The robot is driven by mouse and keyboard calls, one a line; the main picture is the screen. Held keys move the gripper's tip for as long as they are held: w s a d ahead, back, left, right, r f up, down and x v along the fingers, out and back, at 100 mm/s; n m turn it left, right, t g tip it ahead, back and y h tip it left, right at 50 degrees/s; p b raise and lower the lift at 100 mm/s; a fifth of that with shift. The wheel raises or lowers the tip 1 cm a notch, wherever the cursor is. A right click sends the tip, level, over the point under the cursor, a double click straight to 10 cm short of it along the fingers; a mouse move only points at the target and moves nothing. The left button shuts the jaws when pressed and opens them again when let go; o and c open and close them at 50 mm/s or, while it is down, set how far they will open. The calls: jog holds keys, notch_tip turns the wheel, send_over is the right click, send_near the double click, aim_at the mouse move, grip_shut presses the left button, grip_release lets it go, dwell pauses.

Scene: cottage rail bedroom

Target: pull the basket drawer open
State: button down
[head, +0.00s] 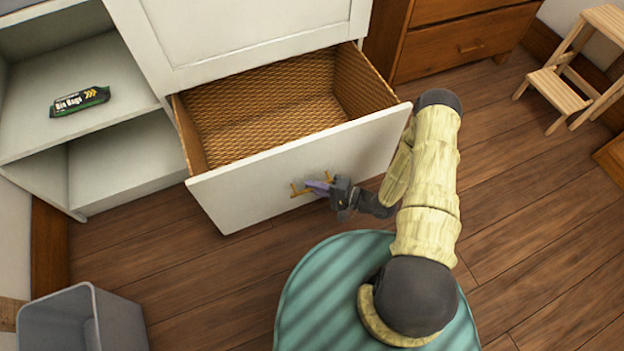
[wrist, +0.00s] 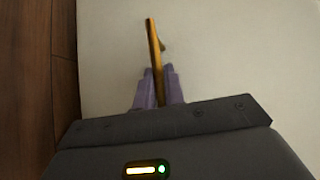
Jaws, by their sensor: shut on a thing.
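The basket drawer (head: 290,160) has a white front and a woven, tan inside. It stands well out from the white cabinet, and the part of its inside that shows is empty. Its brass handle (head: 298,190) is on the drawer front and also shows in the wrist view (wrist: 153,42). My gripper (head: 318,187) is at the handle, with its purple fingers shut on it. In the wrist view my gripper (wrist: 158,88) has a finger on each side of the brass bar, in front of the pale drawer front (wrist: 235,50).
A black pack of bin bags (head: 80,101) lies on the open shelf at left. A grey bin (head: 85,318) stands at lower left. A wooden dresser (head: 465,45) and a step stool (head: 560,90) are at upper right. Wood floor is clear between them and the drawer.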

jog(key=c, duration=1.5)
grip_release()
jog(key=shift+w, duration=0.1)
jog(key=p+v, duration=0.4)
jog(key=v, duration=1.3)
jog(key=shift+d+p, duration=0.2)
jog(key=shift+p, duration=0.2)
jog(key=shift+f, duration=0.1)
